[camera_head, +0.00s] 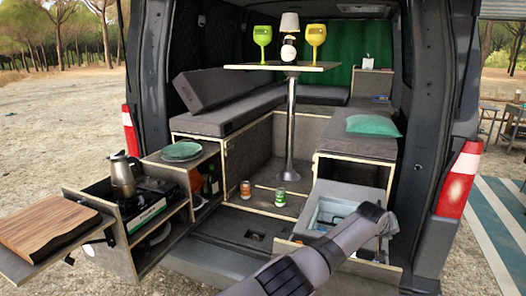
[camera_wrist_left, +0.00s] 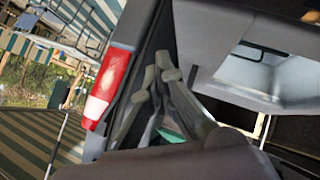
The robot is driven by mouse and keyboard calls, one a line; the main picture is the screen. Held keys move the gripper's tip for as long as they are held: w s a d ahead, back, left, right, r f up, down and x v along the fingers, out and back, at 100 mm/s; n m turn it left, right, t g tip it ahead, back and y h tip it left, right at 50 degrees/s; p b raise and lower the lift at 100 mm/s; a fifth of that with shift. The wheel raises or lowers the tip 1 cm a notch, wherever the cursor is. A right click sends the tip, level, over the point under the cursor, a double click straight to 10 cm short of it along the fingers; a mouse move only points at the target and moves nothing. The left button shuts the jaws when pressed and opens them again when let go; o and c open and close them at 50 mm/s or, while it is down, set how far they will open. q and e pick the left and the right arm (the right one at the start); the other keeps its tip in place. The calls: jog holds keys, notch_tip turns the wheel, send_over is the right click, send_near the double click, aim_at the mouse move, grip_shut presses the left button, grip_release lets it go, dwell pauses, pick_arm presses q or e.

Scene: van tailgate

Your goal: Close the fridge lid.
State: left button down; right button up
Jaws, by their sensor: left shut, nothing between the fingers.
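The fridge (camera_head: 310,222) sits in a pulled-out drawer at the right of the van's rear. Its top is open, and its pale inside with something blue shows. A pale grey panel that looks like the raised fridge lid (camera_head: 345,193) stands behind the opening. In the left wrist view a pale recessed surface (camera_wrist_left: 270,75), lid or fridge, shows at the upper right. My left gripper (camera_head: 388,222) is shut and empty at the fridge's right side; its fingers also show in the left wrist view (camera_wrist_left: 158,72). I cannot tell whether it touches the fridge. My forearm hides the fridge's front. My right gripper is not in view.
A bench with a green cushion (camera_head: 373,126) stands behind the fridge. The van's right pillar and tail light (camera_head: 459,182) are close to my left gripper. Two cans (camera_head: 280,197) stand on the floor. A kitchen drawer with a kettle (camera_head: 123,177) extends at left.

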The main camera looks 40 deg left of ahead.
pick_arm(q)
jog(key=shift+d+r, duration=0.1)
jog(key=shift+d, duration=0.2)
